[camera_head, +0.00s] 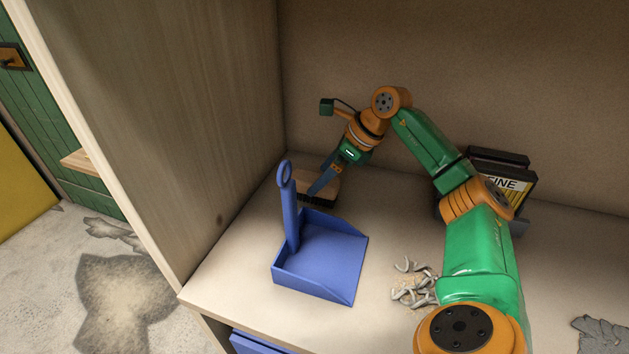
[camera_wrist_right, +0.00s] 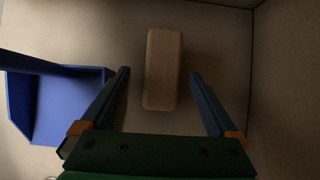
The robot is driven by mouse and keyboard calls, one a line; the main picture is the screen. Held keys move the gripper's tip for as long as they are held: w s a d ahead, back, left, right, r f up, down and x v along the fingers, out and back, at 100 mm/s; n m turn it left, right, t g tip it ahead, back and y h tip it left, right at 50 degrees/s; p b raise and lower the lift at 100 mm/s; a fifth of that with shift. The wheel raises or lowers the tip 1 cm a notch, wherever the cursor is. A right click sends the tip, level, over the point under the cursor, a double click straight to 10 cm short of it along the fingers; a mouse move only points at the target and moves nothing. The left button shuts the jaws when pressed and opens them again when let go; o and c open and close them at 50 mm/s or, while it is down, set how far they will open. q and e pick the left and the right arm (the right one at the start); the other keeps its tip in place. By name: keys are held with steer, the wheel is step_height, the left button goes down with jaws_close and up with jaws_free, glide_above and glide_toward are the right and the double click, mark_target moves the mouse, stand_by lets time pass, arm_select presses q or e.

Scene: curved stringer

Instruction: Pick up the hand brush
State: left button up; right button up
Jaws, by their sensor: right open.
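The hand brush (camera_head: 319,187) has a light wooden body with dark bristles below. It lies on the shelf surface behind the blue dustpan, near the back left corner. In the right wrist view the brush (camera_wrist_right: 162,70) is upright in the picture, between and just beyond the two fingers. My right gripper (camera_head: 318,190) is open above the brush, pointing down at it; its fingers hide part of the brush in the head view. In the right wrist view the fingers of the gripper (camera_wrist_right: 158,75) stand apart, one to each side of the brush. My left gripper is not in view.
The blue dustpan (camera_head: 322,259) with its upright handle stands in front of the brush. Grey curled scraps (camera_head: 414,290) lie right of it. A dark box (camera_head: 505,180) stands at the back right. A wooden side wall (camera_head: 190,130) bounds the left.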

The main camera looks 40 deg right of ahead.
mark_target(308, 185)
steer(key=x, duration=0.3)
steer(key=p+x, duration=0.1)
steer(key=x, duration=0.2)
steer(key=shift+w+r, duration=0.15)
steer(key=shift+w, duration=0.25)
steer(key=shift+r, duration=0.1)
jaws_close()
